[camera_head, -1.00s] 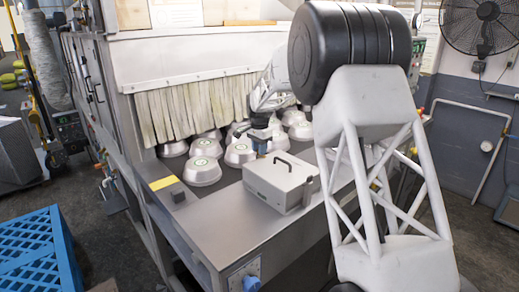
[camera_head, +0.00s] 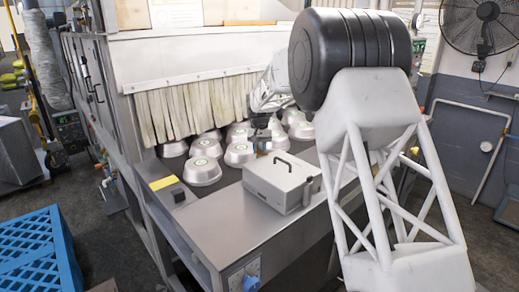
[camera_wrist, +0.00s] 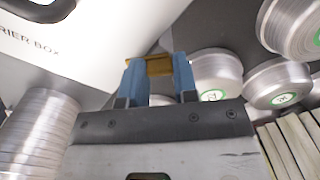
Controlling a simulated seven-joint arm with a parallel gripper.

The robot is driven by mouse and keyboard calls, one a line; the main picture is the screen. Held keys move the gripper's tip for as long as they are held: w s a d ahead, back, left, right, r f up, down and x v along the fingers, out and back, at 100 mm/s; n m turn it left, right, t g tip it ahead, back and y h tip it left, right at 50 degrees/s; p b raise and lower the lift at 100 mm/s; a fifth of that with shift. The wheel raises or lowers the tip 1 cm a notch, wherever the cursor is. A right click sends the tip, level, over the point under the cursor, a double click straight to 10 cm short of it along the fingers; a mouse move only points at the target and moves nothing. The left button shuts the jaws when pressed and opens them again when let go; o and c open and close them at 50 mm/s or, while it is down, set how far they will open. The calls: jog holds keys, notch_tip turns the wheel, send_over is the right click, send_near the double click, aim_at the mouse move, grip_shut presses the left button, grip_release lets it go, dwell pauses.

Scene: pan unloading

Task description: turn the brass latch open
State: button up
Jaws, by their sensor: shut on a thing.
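The brass latch (camera_wrist: 157,66) shows as a small golden piece between my fingertips in the wrist view, beside the white carrier box (camera_wrist: 85,50). My gripper (camera_wrist: 158,75) has blue fingers shut on the latch, one on each side of it. In the head view, the grey box (camera_head: 275,187) with a black top handle stands on the steel table, and my gripper (camera_head: 263,151) is at its far side. The latch is hidden there behind the box, and its exact angle is hard to tell.
Several round metal pans (camera_head: 205,171) with green labels stand close behind and left of the box, near the strip curtain (camera_head: 190,108). The metal table (camera_head: 215,222) is clear in front of the box. A blue crate (camera_head: 38,255) is on the floor at left.

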jog(key=n, duration=0.4)
jog(key=shift+n, duration=2.2)
jog(key=o, duration=0.9)
jog(key=shift+r, duration=0.1)
jog(key=shift+r, duration=3.8)
jog(key=shift+s, duration=0.1)
